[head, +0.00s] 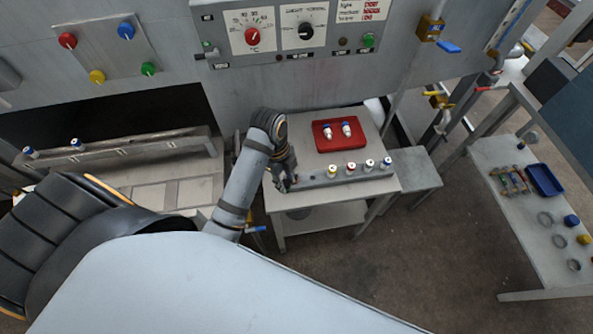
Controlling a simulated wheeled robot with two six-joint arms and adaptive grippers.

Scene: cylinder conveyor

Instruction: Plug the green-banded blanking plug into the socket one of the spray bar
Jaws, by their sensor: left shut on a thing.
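The spray bar (313,181) is a grey bar along the front of the small table. Several white plugs stand upright in its middle and right part, one with a yellow band (332,171), one with a red band (351,168) and others with blue. My left gripper (288,184) points down at the bar's left end and is shut. What it holds is mostly hidden by the fingers and too small to make out; no green band shows. Socket one is not clearly visible. I cannot tell whether the held thing touches the bar. My right gripper is out of view.
A red tray (323,148) with two white plugs (327,131) lies behind the bar on the grey table (294,139). A control panel wall (345,69) rises behind. At the right, a side table (524,216) holds a blue bin (545,180) and rings.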

